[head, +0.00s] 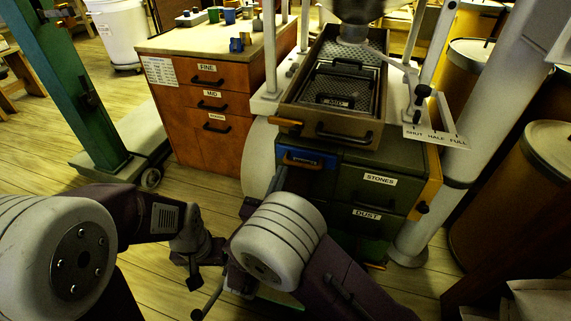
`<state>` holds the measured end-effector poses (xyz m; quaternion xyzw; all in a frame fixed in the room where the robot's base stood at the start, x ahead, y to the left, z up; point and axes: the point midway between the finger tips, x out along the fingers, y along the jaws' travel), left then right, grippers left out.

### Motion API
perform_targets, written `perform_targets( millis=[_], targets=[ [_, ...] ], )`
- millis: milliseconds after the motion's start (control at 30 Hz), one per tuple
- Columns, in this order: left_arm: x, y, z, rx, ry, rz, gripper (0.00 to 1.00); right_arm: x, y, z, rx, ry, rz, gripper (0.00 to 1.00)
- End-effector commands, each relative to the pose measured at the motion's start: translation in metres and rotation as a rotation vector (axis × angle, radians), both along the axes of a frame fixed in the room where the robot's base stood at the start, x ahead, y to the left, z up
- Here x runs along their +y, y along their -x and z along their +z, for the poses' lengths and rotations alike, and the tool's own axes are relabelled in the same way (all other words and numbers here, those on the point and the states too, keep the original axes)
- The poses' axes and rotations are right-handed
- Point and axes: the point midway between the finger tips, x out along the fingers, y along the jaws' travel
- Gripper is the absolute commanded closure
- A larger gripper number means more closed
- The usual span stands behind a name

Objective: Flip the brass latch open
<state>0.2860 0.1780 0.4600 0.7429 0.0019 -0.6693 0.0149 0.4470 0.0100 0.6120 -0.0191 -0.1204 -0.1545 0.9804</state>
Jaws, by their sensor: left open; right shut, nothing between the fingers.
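A sifting machine (350,130) stands right of centre, with a green cabinet under a wire-screened tray. An orange-brass bar (302,161) lies across a blue panel (327,160) at the cabinet's upper left front. A second orange-brass piece (286,122) sits at the tray's left front corner. I cannot tell which is the latch, or its position. My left gripper (196,268) is open and empty, low over the floor and left of the machine. My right arm's white joint (278,238) is in front of the cabinet's lower left.
Green drawers labelled STONES (379,180) and DUST (366,215) are beside the blue panel. A brown drawer cabinet (190,120) with small cups stands left of the machine. A green post (75,95) is at left. A white pipe (465,120) and barrels (550,190) crowd the right.

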Motion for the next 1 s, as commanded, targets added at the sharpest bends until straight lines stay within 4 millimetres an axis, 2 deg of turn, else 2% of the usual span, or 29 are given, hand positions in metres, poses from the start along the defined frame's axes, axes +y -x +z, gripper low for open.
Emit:
perform_targets(
  millis=[33, 200, 433, 600, 1000],
  targets=[
    [0.000, 0.000, -0.008, 0.000, 0.000, 0.000, 0.26, -0.005, -0.008, -0.001, -0.002, -0.004, -0.005, 1.00],
    [0.000, 0.000, -0.024, 0.000, 0.000, 0.000, 0.26, -0.016, -0.041, 0.006, -0.004, -0.005, -0.006, 1.00],
    [0.000, 0.000, -0.036, 0.000, 0.000, 0.000, 0.26, -0.025, -0.072, 0.017, -0.003, -0.002, -0.003, 1.00],
    [0.000, 0.000, -0.037, 0.000, 0.000, 0.000, 0.26, -0.027, -0.080, 0.021, -0.002, 0.000, -0.002, 1.00],
    [0.000, 0.000, -0.033, 0.000, 0.000, 0.000, 0.26, -0.026, -0.080, 0.023, 0.002, 0.008, -0.001, 1.00]
  ],
)
